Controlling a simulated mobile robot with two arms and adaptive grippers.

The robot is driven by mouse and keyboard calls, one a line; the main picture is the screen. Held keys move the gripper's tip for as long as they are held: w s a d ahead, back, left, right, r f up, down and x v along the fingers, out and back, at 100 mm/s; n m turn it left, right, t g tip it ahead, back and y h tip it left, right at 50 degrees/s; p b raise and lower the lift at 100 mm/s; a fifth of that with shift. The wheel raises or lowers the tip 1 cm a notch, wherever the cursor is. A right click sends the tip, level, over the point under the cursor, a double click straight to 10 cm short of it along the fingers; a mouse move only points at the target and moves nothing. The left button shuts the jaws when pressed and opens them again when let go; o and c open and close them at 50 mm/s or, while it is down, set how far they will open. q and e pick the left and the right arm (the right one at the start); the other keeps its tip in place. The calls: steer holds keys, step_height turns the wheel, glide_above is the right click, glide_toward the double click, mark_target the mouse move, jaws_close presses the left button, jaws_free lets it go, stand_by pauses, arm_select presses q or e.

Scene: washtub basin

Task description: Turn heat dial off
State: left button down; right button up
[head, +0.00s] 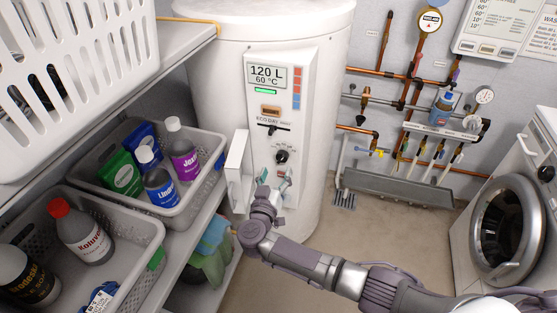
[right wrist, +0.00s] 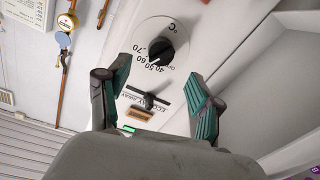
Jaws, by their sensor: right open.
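The heat dial (head: 282,156) is a black knob on a white round scale, on the front panel (head: 296,110) of the white water heater. In the right wrist view the dial (right wrist: 160,54) appears upside down, with OFF, 40, 50, 60 and 70 around it; I cannot surely tell its setting. The display (head: 267,77) reads 120 L, 60 °C. My right gripper (head: 275,179) is just below the dial, apart from it. In the right wrist view my right gripper (right wrist: 160,82) is open and empty, the dial beyond and between its fingertips. My left gripper is not in view.
A black lever (head: 272,127) sits above the dial, beside the ECO/DAY/AWAY label. An open white flap (head: 238,170) stands out left of the panel. Grey crates (head: 185,208) with bottles fill the left shelf.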

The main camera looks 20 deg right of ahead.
mark_target(281, 160)
steer(key=x, duration=0.6)
steer(key=shift+w+d+b, duration=0.15)
steer(key=shift+w+b, duration=0.1)
steer(key=shift+b, duration=0.15)
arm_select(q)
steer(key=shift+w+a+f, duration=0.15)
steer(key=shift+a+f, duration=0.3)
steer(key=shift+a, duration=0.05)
